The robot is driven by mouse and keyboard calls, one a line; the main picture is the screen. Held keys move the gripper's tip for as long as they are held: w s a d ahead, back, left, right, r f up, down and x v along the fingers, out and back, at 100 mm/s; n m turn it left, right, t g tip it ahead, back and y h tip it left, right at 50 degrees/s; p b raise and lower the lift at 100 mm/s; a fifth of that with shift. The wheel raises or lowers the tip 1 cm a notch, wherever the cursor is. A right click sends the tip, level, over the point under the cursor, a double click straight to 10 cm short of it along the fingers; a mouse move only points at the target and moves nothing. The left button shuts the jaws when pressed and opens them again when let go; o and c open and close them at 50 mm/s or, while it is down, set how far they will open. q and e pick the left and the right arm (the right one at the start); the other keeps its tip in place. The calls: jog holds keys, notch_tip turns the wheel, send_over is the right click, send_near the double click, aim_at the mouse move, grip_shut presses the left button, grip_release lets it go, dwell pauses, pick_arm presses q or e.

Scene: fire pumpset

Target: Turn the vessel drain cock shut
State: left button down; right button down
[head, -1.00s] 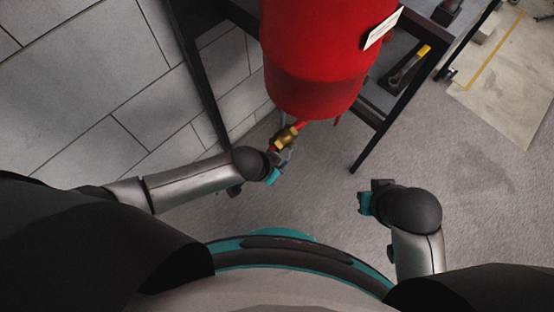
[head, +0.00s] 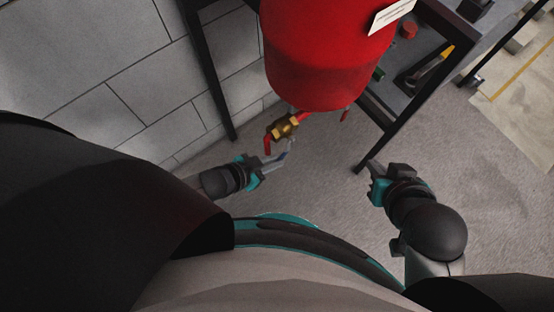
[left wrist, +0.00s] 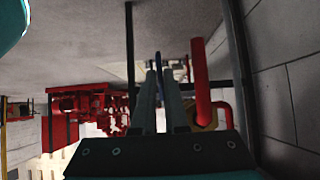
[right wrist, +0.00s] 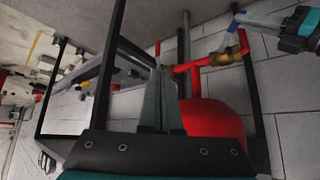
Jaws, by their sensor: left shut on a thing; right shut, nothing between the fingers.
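The drain cock (head: 284,127) is a brass valve on red pipe under the red vessel (head: 315,70). The brass body (right wrist: 228,55) also shows in the right wrist view. My right gripper (head: 372,168) is shut and empty, to the right of the valve.
Black frame legs (head: 208,70) stand left of the vessel and to its right (head: 385,135). A grey shelf (head: 395,75) with tools is at the right. A block wall (head: 80,70) closes the left side. The floor (head: 320,170) between my grippers is clear.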

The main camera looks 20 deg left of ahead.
pick_arm(q)
jog(key=shift+w+d+f+t+h+b, duration=0.1)
jog(key=shift+w+f+t+h+b, duration=0.15)
jog(key=shift+f+t+b, duration=0.35)
jog(key=shift+w+d+f+t+h+b, duration=0.2)
jog(key=shift+t+h+b, duration=0.15)
jog(key=shift+b, duration=0.4)
jog(key=shift+w+d+f+t+h+b, duration=0.2)
jog(key=shift+w+d+t+h+b, duration=0.15)
jog(key=shift+t+b, duration=0.2)
jog(key=shift+w+d+f+t+h, duration=0.1)
jog(key=shift+w+f+t+h, duration=0.15)
jog(key=shift+t+h, duration=0.2)
jog(key=shift+w+d+t+b, duration=0.15)
jog(key=shift+w+t+b, duration=0.05)
jog(key=shift+t+b, duration=0.15)
pick_arm(e)
jog(key=w+a+r+t+y, duration=0.1)
jog(key=a+r+t+y, duration=0.2)
jog(key=a+t, duration=0.3)
jog(key=shift+w+a+m+t+y, duration=0.3)
jog(key=shift+t+y, duration=0.3)
jog(key=shift+t, duration=0.5)
pick_arm(q)
jog(key=shift+w+d+t+h, duration=0.2)
jog(key=shift+t+h, duration=0.1)
jog(key=shift+h, duration=0.1)
pick_arm(e)
jog(key=shift+r, duration=0.25)
